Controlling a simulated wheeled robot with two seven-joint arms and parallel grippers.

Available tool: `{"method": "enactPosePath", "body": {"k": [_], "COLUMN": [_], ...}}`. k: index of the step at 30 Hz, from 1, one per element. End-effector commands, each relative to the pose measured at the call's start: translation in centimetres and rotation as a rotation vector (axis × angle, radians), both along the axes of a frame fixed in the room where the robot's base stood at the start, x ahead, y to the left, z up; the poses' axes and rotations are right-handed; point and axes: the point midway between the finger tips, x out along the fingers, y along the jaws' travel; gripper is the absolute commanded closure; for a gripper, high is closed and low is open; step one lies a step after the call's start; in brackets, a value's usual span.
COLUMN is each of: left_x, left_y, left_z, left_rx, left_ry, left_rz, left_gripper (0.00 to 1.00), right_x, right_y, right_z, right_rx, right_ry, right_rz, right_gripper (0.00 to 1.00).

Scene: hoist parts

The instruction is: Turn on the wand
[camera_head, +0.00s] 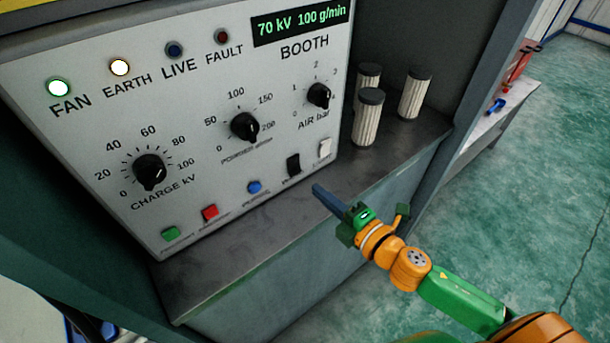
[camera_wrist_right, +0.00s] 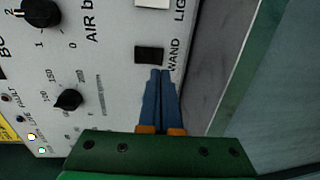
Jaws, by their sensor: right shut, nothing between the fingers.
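The wand switch (camera_head: 293,164) is a black rocker low on the right of the white booth panel (camera_head: 195,118). In the right wrist view the black rocker (camera_wrist_right: 149,54) has the label WAND beside it. My right gripper (camera_head: 316,188) is shut and empty, its blue fingertips pointing at the panel just right of and below the rocker in the head view. In the wrist view the closed fingertips (camera_wrist_right: 160,73) lie just below the rocker. I cannot tell whether they touch the panel, or which way the rocker is tipped. My left gripper is not in view.
A white light switch (camera_head: 325,148) sits beside the rocker. Knobs, coloured buttons and lamps fill the panel; FAN and EARTH are lit, LIVE (camera_head: 175,49) is dark. The display (camera_head: 300,20) reads 70 kV 100 g/min. Several ribbed filters (camera_head: 368,120) stand on the ledge.

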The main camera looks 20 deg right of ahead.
Motion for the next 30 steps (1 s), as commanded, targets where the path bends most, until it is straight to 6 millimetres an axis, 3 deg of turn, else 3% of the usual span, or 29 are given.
{"method": "enactPosePath", "body": {"k": [3, 10, 22, 27, 30], "left_x": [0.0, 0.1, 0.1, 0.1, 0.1], "left_y": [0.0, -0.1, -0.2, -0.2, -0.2], "left_z": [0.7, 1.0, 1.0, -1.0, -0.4], "left_rx": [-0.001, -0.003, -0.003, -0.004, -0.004], "left_ry": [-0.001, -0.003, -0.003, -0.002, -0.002], "left_rz": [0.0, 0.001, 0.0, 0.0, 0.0], "left_gripper": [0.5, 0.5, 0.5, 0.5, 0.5], "right_x": [2.4, 5.2, 5.7, 6.0, 6.1], "right_y": [0.8, 1.8, 2.1, 2.2, 2.2], "right_z": [0.1, -0.6, -0.8, -1.6, -0.9], "right_rx": [0.0, 0.001, 0.001, 0.015, 0.014], "right_ry": [-0.003, -0.001, -0.001, -0.032, -0.036], "right_rz": [-0.001, -0.001, 0.0, 0.0, 0.0], "right_gripper": [1.0, 1.0, 1.0, 1.0, 1.0]}}
